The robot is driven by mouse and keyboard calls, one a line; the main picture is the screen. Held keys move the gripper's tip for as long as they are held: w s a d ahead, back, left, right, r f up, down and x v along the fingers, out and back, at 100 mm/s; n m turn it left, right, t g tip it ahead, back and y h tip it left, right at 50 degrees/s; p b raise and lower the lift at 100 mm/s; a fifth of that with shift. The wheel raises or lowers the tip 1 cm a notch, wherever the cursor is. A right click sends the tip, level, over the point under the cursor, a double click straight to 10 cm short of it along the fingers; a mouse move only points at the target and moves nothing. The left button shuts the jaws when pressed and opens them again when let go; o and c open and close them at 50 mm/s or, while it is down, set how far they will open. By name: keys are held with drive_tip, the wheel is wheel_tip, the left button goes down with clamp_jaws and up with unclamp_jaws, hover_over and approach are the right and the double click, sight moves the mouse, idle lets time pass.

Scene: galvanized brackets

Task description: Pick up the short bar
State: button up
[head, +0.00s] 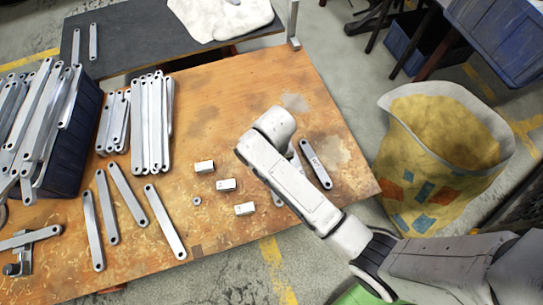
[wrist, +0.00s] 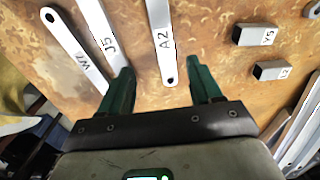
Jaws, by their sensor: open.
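In the wrist view my open gripper (wrist: 160,78) points down at the wooden table, with one green finger on each side. The flat metal bar marked A2 (wrist: 160,40) lies between the fingertips, its holed end showing and its other end cut off by the frame. The bar marked J5 (wrist: 103,42) lies left of it, partly behind the left finger. Another marked bar (wrist: 76,50) lies farther left, and also shows in the head view (head: 315,163). In the head view my arm hides the gripper and parts of the bars under it. I cannot tell which bar is the short one.
Small metal blocks (head: 225,185) lie left of my arm. Longer bars (head: 127,195) lie loose on the table (head: 250,95), with more stacked behind them and in a dark blue bin (head: 85,125). A yellow sack (head: 440,150) stands right of the table.

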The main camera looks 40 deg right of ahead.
wheel_tip(320, 180, down, 4)
drive_tip(key=shift+f+b, duration=0.2)
drive_tip(key=shift+b, duration=0.3)
drive_tip(key=shift+a+f+b, duration=0.2)
drive_tip(key=shift+f+b, duration=0.25)
drive_tip(key=shift+f, duration=0.9)
drive_tip(key=shift+a+f+b, duration=0.15)
drive_tip(key=shift+f+b, duration=0.25)
drive_tip(key=shift+f, duration=0.95)
clamp_jaws()
